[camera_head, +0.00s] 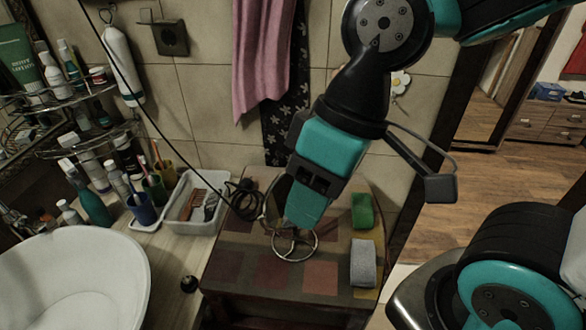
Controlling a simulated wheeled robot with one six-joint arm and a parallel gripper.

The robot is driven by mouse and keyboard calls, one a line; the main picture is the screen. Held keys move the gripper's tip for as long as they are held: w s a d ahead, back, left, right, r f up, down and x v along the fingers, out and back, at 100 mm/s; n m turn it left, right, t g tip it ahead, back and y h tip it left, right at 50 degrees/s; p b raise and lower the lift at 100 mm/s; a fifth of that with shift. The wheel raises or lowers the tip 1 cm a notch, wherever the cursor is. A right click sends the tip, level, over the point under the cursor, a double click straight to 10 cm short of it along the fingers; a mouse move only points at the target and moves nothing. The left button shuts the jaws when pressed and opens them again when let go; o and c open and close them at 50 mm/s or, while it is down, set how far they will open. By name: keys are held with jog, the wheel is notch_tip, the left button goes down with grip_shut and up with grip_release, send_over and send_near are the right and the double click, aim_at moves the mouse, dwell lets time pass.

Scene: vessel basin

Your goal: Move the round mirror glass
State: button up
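The round mirror glass (276,204) appears to stand on a small patterned cabinet top (230,265). Part of its curved rim shows left of my gripper, and a round wire base (296,259) shows below. My gripper (302,220) points down, in front of the mirror, and covers most of it. The teal gripper end overlaps the mirror and the upper part of the wire base in this view. I cannot tell whether it touches the mirror, or whether the fingers are open or shut.
A green sponge (362,211) and a grey roll (363,263) lie right of the mirror. A black cable (243,198) coils at left. A white tray (195,226), cups and a white basin (75,285) stand further left. Pink cloth (262,60) hangs behind.

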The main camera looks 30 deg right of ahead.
jog(key=shift+w, duration=0.1)
jog(key=w+d+r+m+g+h+b, duration=0.1)
jog(key=w+d+r+m+h+b, duration=0.15)
jog(key=w+m, duration=0.8)
jog(key=w+d+r+m+g+h+b, duration=0.1)
jog(key=w+d+m+h, duration=0.15)
jog(key=w+m, duration=0.8)
jog(key=shift+m, duration=0.9)
jog(key=s+f, duration=0.1)
jog(key=f, duration=0.4)
jog(key=s+f+p, duration=0.1)
jog(key=s+f, duration=0.1)
jog(key=f, duration=0.4)
jog(key=s+d+f, duration=0.1)
jog(key=f, duration=0.4)
jog(key=shift+s+d+f+p, duration=0.1)
jog(key=shift+s+f+p, duration=0.2)
jog(key=shift+s+p, duration=0.1)
